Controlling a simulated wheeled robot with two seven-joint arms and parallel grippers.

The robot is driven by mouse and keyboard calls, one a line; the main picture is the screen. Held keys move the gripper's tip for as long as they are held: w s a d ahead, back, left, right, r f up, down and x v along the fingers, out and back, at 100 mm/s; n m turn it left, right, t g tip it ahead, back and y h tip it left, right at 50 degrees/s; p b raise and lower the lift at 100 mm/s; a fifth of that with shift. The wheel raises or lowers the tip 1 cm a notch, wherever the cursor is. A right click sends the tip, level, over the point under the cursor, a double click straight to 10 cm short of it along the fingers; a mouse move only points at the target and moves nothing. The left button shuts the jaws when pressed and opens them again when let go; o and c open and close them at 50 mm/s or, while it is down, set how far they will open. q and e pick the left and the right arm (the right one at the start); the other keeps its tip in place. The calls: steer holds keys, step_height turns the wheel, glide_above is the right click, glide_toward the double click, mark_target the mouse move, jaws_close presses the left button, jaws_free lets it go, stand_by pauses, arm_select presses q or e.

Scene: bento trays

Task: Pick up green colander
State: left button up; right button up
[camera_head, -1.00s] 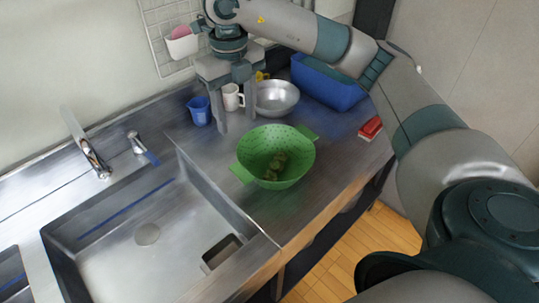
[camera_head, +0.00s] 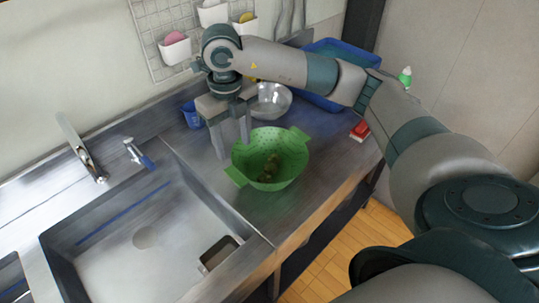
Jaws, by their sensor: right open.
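The green colander (camera_head: 285,172) stands upright on the steel counter to the right of the sink. It has two tab handles, one at its upper right and one at its lower left, and a few small dark green items lie in its bottom. My right gripper (camera_head: 231,146) points down with its two fingers apart and nothing between them. Its fingertips are at the far left side of the colander, close to the rim; whether they touch it I cannot tell. My left gripper is not in view.
A steel bowl (camera_head: 271,101), a blue cup (camera_head: 193,115) and a blue bin (camera_head: 341,58) stand behind the colander. A red item (camera_head: 360,131) lies to its right. The sink (camera_head: 150,230) is at left. The counter's front edge is close to the colander.

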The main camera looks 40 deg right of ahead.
steer(key=p, duration=0.1)
glide_above(236, 175)
steer(key=f, duration=0.4)
steer(key=shift+s+d, duration=0.1)
steer(key=shift+s, duration=0.25)
steer(key=shift+w+f+p, duration=0.1)
steer(key=shift+f+p, duration=0.2)
steer(key=shift+f, duration=0.45)
steer(key=shift+w+f+p, duration=0.1)
steer(key=shift+f+p, duration=0.75)
steer(key=shift+p, duration=0.2)
step_height(236, 175, down, 2)
steer(key=shift+w+p, duration=0.1)
steer(key=shift+p, duration=0.5)
steer(key=shift+f, duration=0.7)
steer(key=shift+c, duration=0.6)
jaws_close()
